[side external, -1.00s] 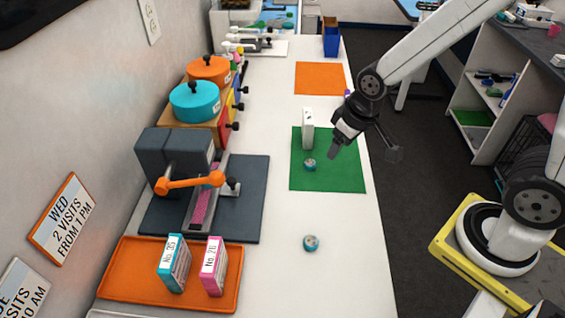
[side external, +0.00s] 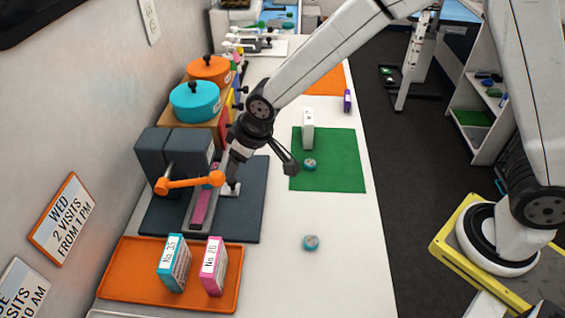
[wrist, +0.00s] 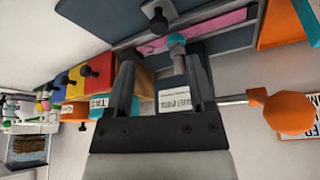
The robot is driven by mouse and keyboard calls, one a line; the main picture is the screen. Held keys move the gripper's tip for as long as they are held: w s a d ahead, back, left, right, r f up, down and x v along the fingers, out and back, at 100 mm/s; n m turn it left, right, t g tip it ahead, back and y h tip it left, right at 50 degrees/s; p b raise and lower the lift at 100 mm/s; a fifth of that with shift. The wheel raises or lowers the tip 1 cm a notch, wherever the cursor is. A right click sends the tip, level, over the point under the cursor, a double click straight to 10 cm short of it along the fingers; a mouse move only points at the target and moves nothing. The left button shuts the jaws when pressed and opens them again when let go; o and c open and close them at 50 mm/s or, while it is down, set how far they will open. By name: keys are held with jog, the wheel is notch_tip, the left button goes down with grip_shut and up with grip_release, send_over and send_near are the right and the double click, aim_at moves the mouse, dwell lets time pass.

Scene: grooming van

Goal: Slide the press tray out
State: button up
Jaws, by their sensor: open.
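The press (side external: 175,150) is a dark grey block on a dark base plate (side external: 250,215), with an orange lever (side external: 190,183) across its front. Its press tray (side external: 203,208) is a narrow grey channel holding a pink strip; the strip also shows in the wrist view (wrist: 225,22). A dark knob (wrist: 158,20) stands beside the channel in the wrist view. My gripper (side external: 233,172) is over the right side of the press, pointing down. Its fingers (wrist: 160,65) are apart; a small teal-topped post (wrist: 176,42) shows between them. Whether they touch anything is unclear.
An orange tray (side external: 130,285) with teal and pink boxes lies in front of the press. Teal (side external: 195,100) and orange (side external: 208,69) lidded pots stand behind. A green mat (side external: 345,165) carries a white box and small tin.

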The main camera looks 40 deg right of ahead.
aim_at(232, 179)
jog(key=shift+x, duration=3.85)
grip_shut()
